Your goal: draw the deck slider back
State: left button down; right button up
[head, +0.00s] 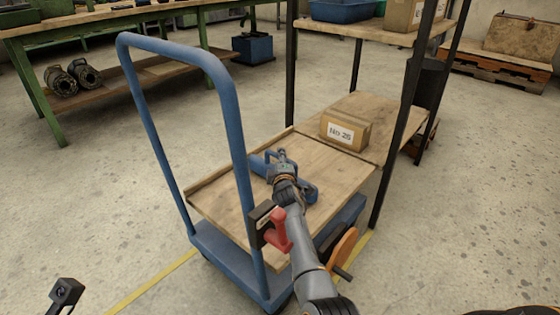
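A blue trolley (231,105) carries a wooden deck (225,190). A blue bar-like part (259,166), probably the deck slider's handle, lies across the deck. My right gripper (282,153) is over the middle of this blue part, and my wrist hides some of it. I cannot tell whether the fingers are closed around it. A cardboard box (345,130) marked "No 25" sits just past the deck's far edge, on the rack's lower wooden shelf (365,107). My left gripper (66,293) is at the lower left, away from the trolley; its fingers are unclear.
A red lever (280,230) and an orange wheel (342,252) are at the trolley's near right side, close to my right arm. Dark rack posts (398,130) rise beside the shelf. A green workbench (30,80) stands back left. The floor left of the trolley is clear.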

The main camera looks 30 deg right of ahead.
jog(key=v, duration=0.7)
jog(key=shift+s, duration=0.25)
jog(key=shift+a, duration=0.1)
